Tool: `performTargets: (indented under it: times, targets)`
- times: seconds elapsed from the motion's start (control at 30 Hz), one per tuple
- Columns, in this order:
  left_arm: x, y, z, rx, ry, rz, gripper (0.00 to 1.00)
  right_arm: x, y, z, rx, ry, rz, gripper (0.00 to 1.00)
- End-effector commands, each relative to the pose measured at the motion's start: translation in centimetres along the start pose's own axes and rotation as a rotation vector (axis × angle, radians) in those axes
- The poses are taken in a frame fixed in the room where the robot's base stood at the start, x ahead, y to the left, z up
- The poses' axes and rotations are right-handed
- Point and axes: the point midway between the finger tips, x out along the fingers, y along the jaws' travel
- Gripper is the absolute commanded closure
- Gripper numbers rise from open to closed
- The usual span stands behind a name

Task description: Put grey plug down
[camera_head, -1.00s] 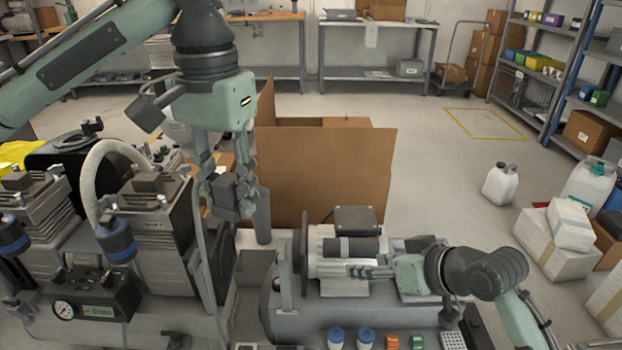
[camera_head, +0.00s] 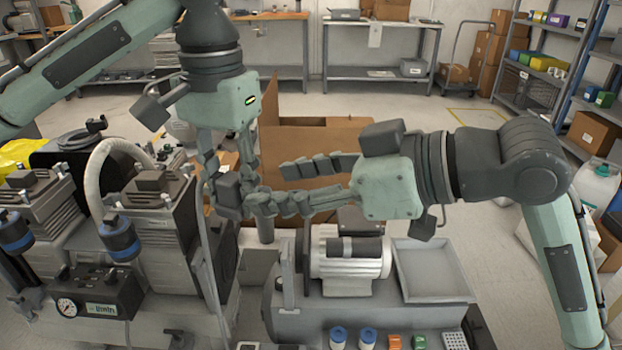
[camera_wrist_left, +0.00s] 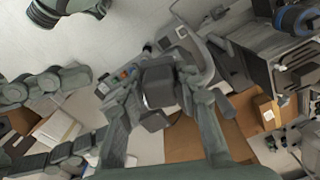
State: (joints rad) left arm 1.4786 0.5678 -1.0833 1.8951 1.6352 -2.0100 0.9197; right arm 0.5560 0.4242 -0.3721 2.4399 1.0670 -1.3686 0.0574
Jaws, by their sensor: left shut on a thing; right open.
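The grey plug (camera_head: 229,189), a dark grey block, is between the fingers of my left gripper (camera_head: 232,205), which points down beside the compressor. The plug also shows between the fingers in the left wrist view (camera_wrist_left: 159,87). My left gripper is shut on it and holds it in the air. My right gripper (camera_head: 267,188) is open, its fingers spread and pointing left. Its lower finger overlaps the left fingertips in the head view; I cannot tell whether they touch. Its fingers also show at the left of the left wrist view.
A compressor (camera_head: 170,240) with hoses stands left. A motor unit (camera_head: 350,262) sits front centre, with an empty grey tray (camera_head: 432,271) at its right. An open cardboard box (camera_head: 310,150) stands behind the grippers. Blue-capped jars (camera_head: 338,337) and small coloured parts are at the front edge.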

Motion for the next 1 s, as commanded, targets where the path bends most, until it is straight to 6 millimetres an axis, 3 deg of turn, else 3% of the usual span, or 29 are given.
performTargets:
  times: [0.2,0.43,0.87,1.0]
  targets:
    - [0.0,0.0,0.0,0.0,0.0,0.0,1.0,4.4,0.0,0.0,0.004,0.001,-0.003,0.48]
    - [0.0,0.0,0.0,0.0,0.0,0.0,1.0,7.4,0.0,0.0,0.003,0.0,0.0,0.48]
    - [0.0,0.0,0.0,0.0,0.0,0.0,1.0,8.3,0.1,0.0,0.001,0.0,0.002,0.48]
    - [0.0,0.0,0.0,0.0,0.0,0.0,1.0,8.2,0.1,0.0,0.001,0.0,0.002,0.66]
